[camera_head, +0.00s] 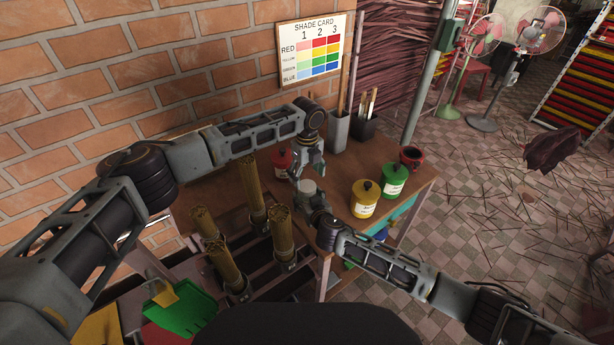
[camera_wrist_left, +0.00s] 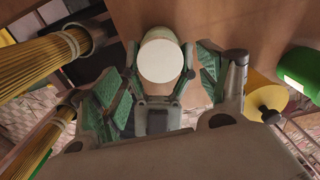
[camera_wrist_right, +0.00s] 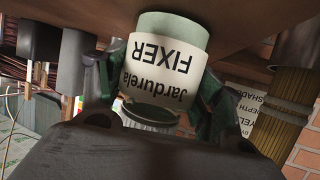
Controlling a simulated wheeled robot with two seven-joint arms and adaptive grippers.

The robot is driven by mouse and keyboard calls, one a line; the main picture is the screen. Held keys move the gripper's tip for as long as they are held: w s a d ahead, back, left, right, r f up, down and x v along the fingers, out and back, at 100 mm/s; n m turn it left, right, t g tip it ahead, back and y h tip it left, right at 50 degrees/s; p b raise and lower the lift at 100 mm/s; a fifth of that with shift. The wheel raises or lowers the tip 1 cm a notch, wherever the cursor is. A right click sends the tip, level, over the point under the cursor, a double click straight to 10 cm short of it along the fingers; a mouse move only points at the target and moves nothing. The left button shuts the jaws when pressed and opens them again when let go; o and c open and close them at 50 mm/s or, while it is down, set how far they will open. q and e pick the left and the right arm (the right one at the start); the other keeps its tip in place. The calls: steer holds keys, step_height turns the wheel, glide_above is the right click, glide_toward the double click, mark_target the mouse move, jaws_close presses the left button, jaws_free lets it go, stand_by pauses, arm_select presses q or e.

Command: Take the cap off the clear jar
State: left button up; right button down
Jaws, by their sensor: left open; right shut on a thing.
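The jar, labelled "Jardurela FIXER" (camera_wrist_right: 165,72), is held between the fingers of my right gripper (camera_head: 318,203). The lettering is inverted in the right wrist view, and a pale grey-green band shows beyond the label. The jar's pale round top (camera_head: 307,187) stands among both grippers in the head view. From the left wrist view this top is a plain whitish disc (camera_wrist_left: 160,61), which I take for the cap. My left gripper (camera_head: 309,172) is open above it, with fingers (camera_wrist_left: 162,82) on either side.
Yellow (camera_head: 365,198), green (camera_head: 393,180) and red (camera_head: 283,163) jars stand on the wooden table (camera_head: 345,172). Bundles of incense sticks (camera_head: 282,235) stand upright close to the left of my grippers. A brick wall (camera_head: 200,60) is behind.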

steer(key=shift+c, duration=0.9)
jaws_free()
steer(key=shift+s, duration=0.1)
steer(key=v, duration=1.1)
steer(key=shift+s, duration=0.3)
steer(key=shift+d+r, duration=0.1)
steer(key=shift+d, duration=0.05)
